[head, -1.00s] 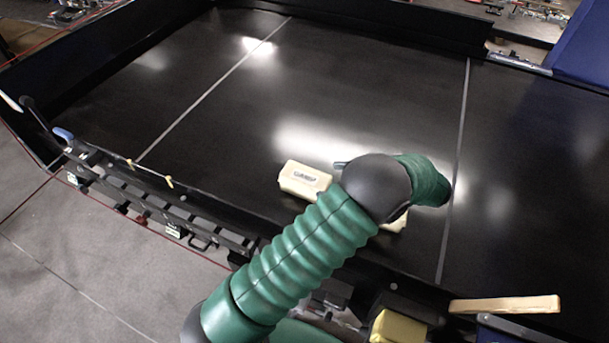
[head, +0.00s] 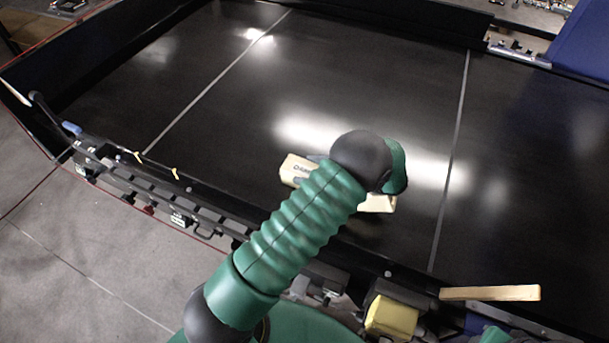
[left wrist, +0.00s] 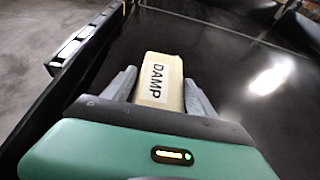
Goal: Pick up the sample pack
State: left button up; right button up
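A cream sample pack (head: 293,168) lies on the black conveyor, partly hidden by my left arm in the head view. A cream piece (head: 380,204) shows on the other side of the arm; I cannot tell if it is the same pack. In the left wrist view the pack (left wrist: 160,80) has a white label reading DAMP. My left gripper (left wrist: 158,88) is open, with one grey finger on each side of the pack. My right gripper is out of view.
The black conveyor (head: 225,140) is otherwise clear around the pack, with thin pale seams across it. Its near rail (head: 170,195) carries boxes and cables. A yellow block (head: 391,316) and a pale flat bar (head: 490,293) are at the near edge.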

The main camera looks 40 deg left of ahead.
pick_arm(q)
jog(key=shift+s+d+f, duration=0.1)
jog(key=shift+d+f, duration=0.15)
jog(key=shift+f, duration=0.1)
jog(key=c, duration=0.7)
grip_shut()
